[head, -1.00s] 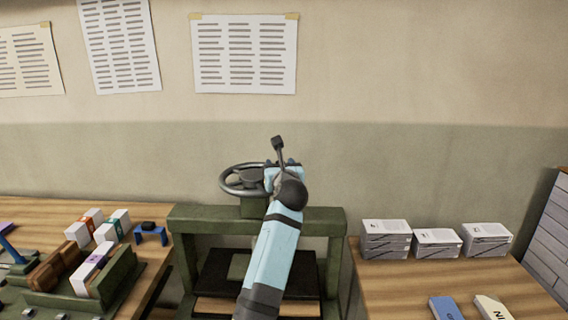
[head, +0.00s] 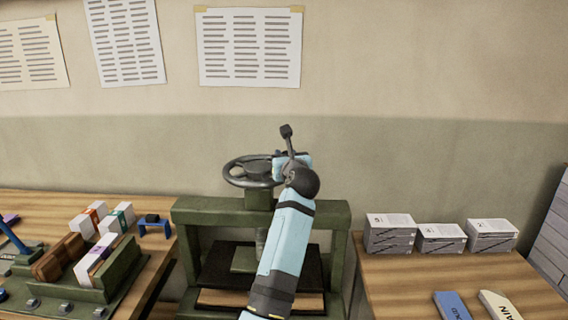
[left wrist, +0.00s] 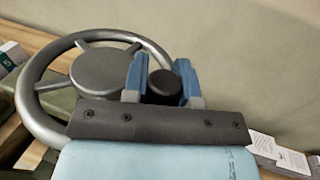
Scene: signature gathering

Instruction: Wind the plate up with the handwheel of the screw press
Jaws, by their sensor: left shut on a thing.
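The screw press is a green frame (head: 195,213) with a dark grey handwheel (head: 232,181) on top. Its green plate (head: 243,259) hangs on the grey screw (head: 261,238), low over the dark bed (head: 214,266); my arm partly hides it, and I cannot tell the exact gap. My left gripper (head: 283,163) is at the right side of the handwheel. In the left wrist view, its blue fingers (left wrist: 160,84) stand on both sides of the wheel's black knob (left wrist: 163,86), shut on it. The wheel's hub and spokes show to the left. My right gripper is not in view.
The left table holds a green rack (head: 122,266) with boxes and a small blue stand (head: 155,224). The right table (head: 400,277) carries grey-white stacks (head: 388,234) and two labelled blocks (head: 452,305). Printed sheets hang on the wall behind.

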